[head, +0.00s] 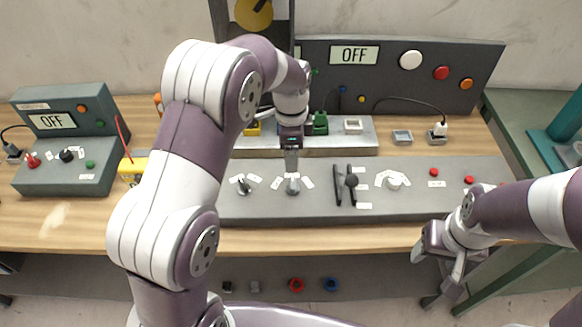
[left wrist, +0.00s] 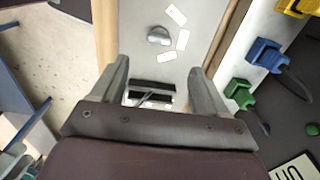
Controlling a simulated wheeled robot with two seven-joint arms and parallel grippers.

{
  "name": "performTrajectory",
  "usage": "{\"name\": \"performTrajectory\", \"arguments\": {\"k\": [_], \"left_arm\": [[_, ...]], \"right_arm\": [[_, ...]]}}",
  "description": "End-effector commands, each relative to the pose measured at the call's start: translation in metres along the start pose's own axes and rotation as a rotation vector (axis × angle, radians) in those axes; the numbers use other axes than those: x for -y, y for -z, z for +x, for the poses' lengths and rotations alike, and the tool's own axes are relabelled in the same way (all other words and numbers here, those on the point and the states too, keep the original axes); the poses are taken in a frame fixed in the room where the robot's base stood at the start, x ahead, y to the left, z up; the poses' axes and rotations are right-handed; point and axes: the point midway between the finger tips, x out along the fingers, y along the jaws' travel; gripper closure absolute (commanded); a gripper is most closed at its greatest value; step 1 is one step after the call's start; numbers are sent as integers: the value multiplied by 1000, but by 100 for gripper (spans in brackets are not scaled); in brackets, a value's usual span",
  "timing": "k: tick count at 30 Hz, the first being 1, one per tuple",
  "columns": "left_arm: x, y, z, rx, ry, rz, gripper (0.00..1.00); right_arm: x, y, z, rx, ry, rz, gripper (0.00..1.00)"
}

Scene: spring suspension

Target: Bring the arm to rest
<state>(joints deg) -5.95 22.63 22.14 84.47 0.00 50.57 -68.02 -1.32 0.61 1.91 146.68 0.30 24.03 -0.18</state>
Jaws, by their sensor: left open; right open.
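My left gripper (head: 291,168) points down over the grey control panel (head: 410,202) on the bench, and its fingertips are close to a small metal lever (head: 292,187). In the left wrist view, its two fingers (left wrist: 157,80) are spread apart, with a black-and-white fitting with a lever (left wrist: 152,95) between them. I see no grip on it; whether a finger touches it I cannot tell. A rounded grey knob (left wrist: 158,37) with white labels is beyond. My right gripper (head: 438,268) is open and empty, off the bench's front edge at the right.
An upright panel (head: 420,95) reading OFF, with coloured buttons, stands at the back. A smaller OFF box (head: 72,172) is at the left, beside a yellow meter (head: 131,168). A black slotted lever (head: 345,185) is right of my left gripper. A green table (head: 505,120) stands at the right.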

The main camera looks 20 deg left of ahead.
Motion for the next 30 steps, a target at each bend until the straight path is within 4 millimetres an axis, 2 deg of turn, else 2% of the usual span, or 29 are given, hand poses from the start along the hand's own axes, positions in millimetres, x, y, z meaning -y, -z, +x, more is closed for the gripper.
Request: {"name": "performTrajectory", "arguments": {"k": [5,17,20,22,25,30], "left_arm": [[0,0,-9,0,-1,0,26],[0,0,-9,0,-1,-1,26],[2,1,-9,-4,9,-71,26],[1,1,-2,-13,23,-212,26],[-29,-13,12,-17,21,-535,26],[-101,-51,8,-50,40,-1042,26]], "right_arm": [[0,0,2,0,0,0,39],[0,0,1,0,0,0,39],[0,0,1,0,0,0,39],[0,0,1,0,0,0,39],[0,0,1,0,0,0,39],[0,0,1,0,0,0,39]]}}
